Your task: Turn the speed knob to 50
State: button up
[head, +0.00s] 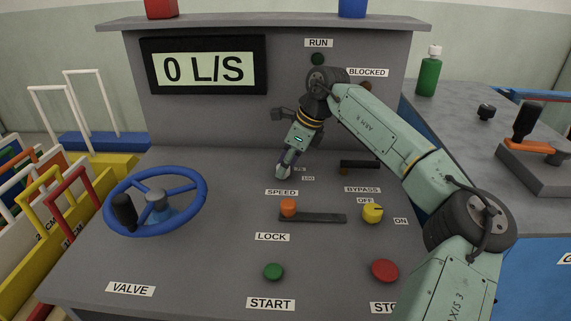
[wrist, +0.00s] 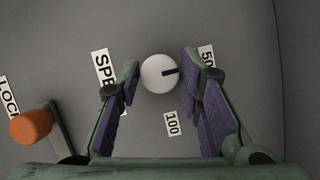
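The speed knob (wrist: 155,80) is a round white dial with a black pointer mark. The mark points right, toward the "50" label (wrist: 206,54), which the right finger partly covers. The "100" label (wrist: 171,124) lies below the knob. My gripper (wrist: 160,66) is open, with one purple-padded finger on each side of the knob; small gaps show between the pads and the dial. In the head view my gripper (head: 284,166) points down at the panel just above the "SPEED" label (head: 281,192), and the knob is mostly hidden there.
An orange lock handle (head: 288,207) sits at the left end of its slot. A yellow bypass knob (head: 372,213), green start button (head: 273,271), red stop button (head: 384,270) and blue valve wheel (head: 155,201) surround the work area. The display (head: 204,67) reads 0 L/S.

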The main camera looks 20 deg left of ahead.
jog(key=o, duration=0.3)
jog(key=v, duration=1.2)
